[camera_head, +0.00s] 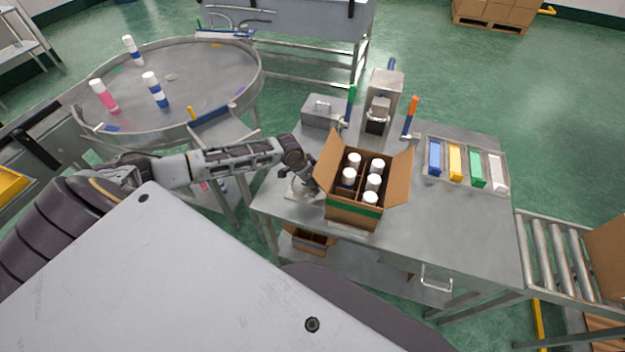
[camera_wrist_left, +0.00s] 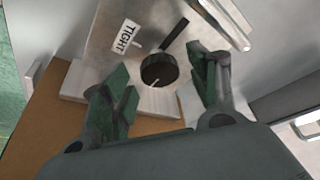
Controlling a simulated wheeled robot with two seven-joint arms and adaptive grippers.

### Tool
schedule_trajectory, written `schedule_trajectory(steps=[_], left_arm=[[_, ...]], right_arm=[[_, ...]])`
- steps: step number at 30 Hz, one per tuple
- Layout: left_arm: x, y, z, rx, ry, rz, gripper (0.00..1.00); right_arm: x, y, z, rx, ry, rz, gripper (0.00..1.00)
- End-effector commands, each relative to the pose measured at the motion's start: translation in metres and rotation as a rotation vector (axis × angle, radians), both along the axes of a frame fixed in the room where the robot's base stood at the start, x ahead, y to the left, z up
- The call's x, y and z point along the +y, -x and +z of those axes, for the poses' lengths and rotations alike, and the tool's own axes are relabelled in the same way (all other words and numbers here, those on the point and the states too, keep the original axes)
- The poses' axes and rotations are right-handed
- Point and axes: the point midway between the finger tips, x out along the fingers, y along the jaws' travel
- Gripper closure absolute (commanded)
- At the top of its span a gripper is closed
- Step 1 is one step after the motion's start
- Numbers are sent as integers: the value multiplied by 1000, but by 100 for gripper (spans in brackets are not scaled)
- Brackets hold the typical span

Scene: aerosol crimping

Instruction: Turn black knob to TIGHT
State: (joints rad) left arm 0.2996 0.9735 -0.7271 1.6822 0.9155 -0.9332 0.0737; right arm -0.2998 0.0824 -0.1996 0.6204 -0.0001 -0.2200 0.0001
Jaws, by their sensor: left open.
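The black knob (camera_wrist_left: 158,70) sits on a metal plate (camera_wrist_left: 100,40) in the left wrist view. A white TIGHT label (camera_wrist_left: 126,36) is up and left of the knob. A small pale mark shows on the knob's lower edge, on the side away from the label. My left gripper (camera_wrist_left: 162,76) is open, with one green-padded finger on each side of the knob. I cannot tell whether the fingers touch it. In the head view my left gripper (camera_head: 309,183) is at the table's left side, beside the open carton; the knob is hidden there. My right gripper is not in view.
An open carton (camera_head: 353,210) of white-capped cans stands close right of my left gripper. Behind are a metal box (camera_head: 322,110), a machine (camera_head: 382,98) and green and orange handles. A tray of coloured blocks (camera_head: 467,181) is at right. The table's front right is clear.

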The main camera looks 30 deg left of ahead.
Motion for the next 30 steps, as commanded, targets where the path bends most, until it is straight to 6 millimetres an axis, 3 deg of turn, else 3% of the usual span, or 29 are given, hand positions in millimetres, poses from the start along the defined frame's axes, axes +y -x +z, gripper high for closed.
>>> schedule_trajectory(steps=[11, 22, 30], left_arm=[[-1, -1, -3, 0, 0, 0, 40], [-1, -1, -3, 1, 0, 0, 85], [-1, -1, -3, 1, 0, -10, 86]], right_arm=[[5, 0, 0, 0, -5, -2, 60], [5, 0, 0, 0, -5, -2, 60], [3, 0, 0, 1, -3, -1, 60]])
